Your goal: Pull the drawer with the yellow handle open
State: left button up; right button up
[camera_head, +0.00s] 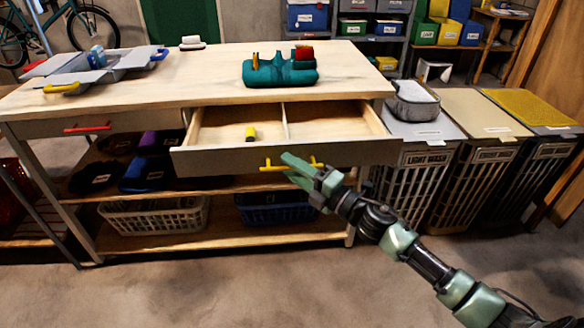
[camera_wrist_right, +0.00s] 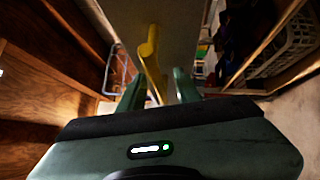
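The drawer (camera_head: 225,161) with the yellow handle (camera_head: 272,166) is pulled well out from the workbench. A small yellow and black item (camera_head: 250,134) lies in its left compartment; the right compartment looks empty. My right gripper (camera_head: 288,164) is at the handle, in front of the drawer. In the right wrist view, the yellow handle (camera_wrist_right: 151,62) runs between the two green fingers (camera_wrist_right: 158,92). The fingers stand apart, with a gap beside the handle. My left gripper is not in view.
A second drawer with a red handle (camera_head: 88,128) is closed at left. On the workbench top (camera_head: 215,85) stand a teal caddy (camera_head: 280,72) and a grey organizer tray (camera_head: 110,68). Laundry hampers (camera_head: 410,165) stand close at right. The floor in front is clear.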

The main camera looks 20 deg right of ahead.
jog(key=shift+s, duration=0.1)
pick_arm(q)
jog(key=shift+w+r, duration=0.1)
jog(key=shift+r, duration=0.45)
pick_arm(e)
jog(key=v, duration=0.7)
jog(key=shift+s+d, duration=0.15)
jog(key=shift+s, duration=0.15)
